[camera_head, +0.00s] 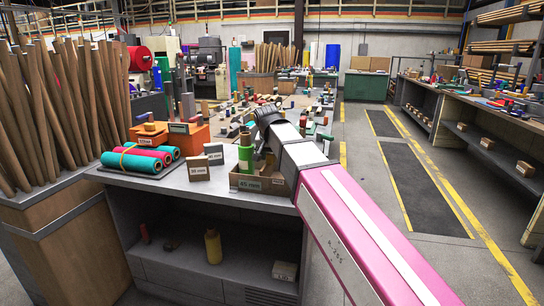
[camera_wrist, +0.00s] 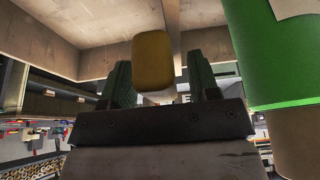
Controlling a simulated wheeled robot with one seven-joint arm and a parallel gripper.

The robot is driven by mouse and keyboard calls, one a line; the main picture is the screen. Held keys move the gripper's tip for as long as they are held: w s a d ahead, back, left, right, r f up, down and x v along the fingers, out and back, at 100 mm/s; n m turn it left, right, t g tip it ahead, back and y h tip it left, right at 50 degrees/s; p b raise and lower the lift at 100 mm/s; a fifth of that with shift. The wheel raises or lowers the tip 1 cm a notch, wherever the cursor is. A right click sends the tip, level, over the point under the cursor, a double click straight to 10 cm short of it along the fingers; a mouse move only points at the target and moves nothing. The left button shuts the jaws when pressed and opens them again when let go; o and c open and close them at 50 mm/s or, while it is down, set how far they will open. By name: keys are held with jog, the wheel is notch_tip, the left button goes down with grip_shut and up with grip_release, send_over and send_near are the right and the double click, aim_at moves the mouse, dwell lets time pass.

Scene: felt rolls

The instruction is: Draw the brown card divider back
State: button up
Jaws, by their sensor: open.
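Left of the box stand small label blocks (camera_head: 198,168), a dark tray with teal and magenta rolls (camera_head: 140,160) and an orange box (camera_head: 178,136). Brown tubes (camera_head: 60,110) crowd the far left. A yellow bottle (camera_head: 213,246) stands on the shelf below. The aisle at right is clear.

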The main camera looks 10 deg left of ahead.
grip_shut()
jog(key=d, duration=0.8)
jog(key=shift+s+d, duration=0.35)
jog(key=shift+d, duration=0.05)
grip_release()
jog(key=shift+r, duration=0.1)
jog(key=v, duration=1)
jog(key=shift+r, duration=0.3)
jog(key=shift+s, duration=0.2)
